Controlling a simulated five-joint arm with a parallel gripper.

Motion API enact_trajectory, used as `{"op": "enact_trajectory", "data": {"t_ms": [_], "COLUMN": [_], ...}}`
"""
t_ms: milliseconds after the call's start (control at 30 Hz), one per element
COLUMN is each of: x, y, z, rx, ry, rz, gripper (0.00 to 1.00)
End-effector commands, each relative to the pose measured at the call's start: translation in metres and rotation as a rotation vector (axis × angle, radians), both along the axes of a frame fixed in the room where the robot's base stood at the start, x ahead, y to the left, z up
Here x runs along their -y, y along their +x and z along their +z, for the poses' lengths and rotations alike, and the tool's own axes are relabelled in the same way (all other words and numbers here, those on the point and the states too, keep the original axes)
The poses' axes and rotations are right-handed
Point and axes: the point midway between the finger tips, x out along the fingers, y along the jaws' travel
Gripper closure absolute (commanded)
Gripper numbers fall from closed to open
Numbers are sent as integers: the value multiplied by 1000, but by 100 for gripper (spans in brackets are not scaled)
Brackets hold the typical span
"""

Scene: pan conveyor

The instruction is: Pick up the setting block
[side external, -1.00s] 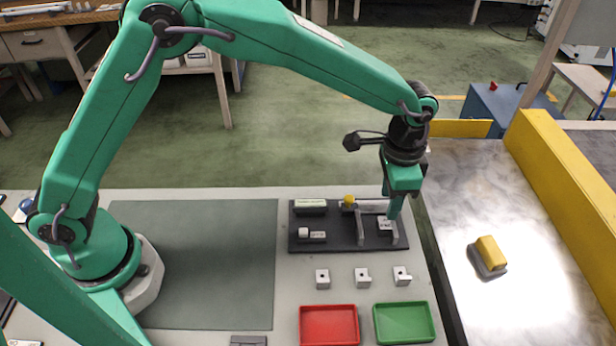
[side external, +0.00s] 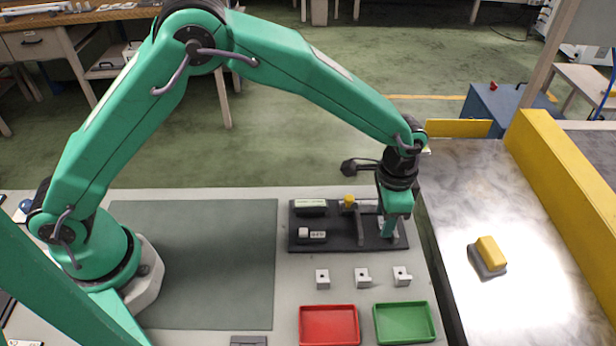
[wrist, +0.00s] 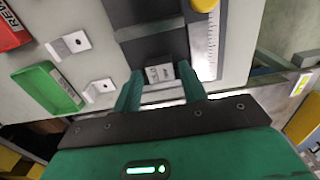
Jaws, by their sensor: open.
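The setting block (wrist: 159,73) is a small grey block with a printed pale label, on the dark board (side external: 345,241). In the wrist view it lies between the two green fingertips of my gripper (wrist: 160,76). My gripper is open around the block, with one finger on each side; I cannot tell whether either finger touches it. In the side view my gripper (side external: 388,232) points down low over the right end of the board and hides most of the block.
The gauge with a yellow knob (side external: 349,201) stands left of my gripper on the board. Several small metal brackets (side external: 362,278), a red tray (side external: 328,325) and a green tray (side external: 404,323) lie in front. The conveyor (side external: 455,190) at right carries a yellow-topped piece (side external: 489,255).

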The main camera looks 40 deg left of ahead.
Motion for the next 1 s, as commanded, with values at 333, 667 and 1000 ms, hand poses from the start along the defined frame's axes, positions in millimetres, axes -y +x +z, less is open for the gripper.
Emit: {"op": "enact_trajectory", "data": {"t_ms": [333, 667, 1000], "x": [0, 0, 0], "y": [0, 0, 0], "z": [-15, -15, -14], "rx": [1, 1, 1], "ry": [-1, -1, -1], "rz": [0, 0, 0], "gripper": [58, 58, 100]}}
